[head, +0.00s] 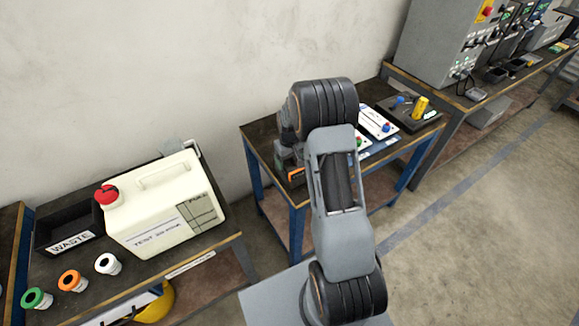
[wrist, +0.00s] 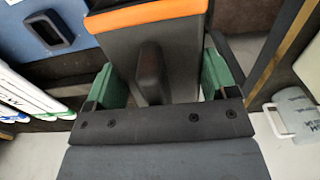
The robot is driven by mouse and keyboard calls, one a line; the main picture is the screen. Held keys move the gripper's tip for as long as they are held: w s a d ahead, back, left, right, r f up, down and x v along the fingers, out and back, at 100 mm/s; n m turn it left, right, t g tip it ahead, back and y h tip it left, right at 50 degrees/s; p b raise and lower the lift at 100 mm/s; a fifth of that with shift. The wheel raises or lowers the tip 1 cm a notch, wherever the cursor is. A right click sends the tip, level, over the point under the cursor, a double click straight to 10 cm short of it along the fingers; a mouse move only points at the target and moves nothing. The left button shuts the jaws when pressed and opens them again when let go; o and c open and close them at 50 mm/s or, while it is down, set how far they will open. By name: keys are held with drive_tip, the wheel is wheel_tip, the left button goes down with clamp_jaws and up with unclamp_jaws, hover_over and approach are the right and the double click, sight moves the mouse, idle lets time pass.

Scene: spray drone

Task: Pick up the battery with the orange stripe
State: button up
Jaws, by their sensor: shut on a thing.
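The battery (wrist: 125,47) is a dark grey block with a broad orange stripe and a raised grip bar, seen at the top middle of the wrist view. My gripper (wrist: 162,80) is shut on it, with a green finger pad on each side. In the head view the orange stripe of the battery (head: 295,174) shows at the left part of the blue-legged table, mostly hidden behind my arm. My gripper is largely hidden there too. I cannot tell whether the battery touches the table.
White units (head: 377,122) and a dark tray (head: 402,114) with a yellow item share the table. A grey mug (wrist: 294,112) stands close at right in the wrist view.

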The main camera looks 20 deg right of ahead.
drive_tip(key=c, duration=0.6)
drive_tip(key=shift+w+r, duration=0.1)
drive_tip(key=shift+r, duration=0.1)
wheel_tip(320, 180, up, 10)
drive_tip(key=p, duration=0.6)
drive_tip(key=shift+r, duration=0.15)
drive_tip(key=shift+r+p, duration=0.95)
drive_tip(key=shift+r, duration=0.5)
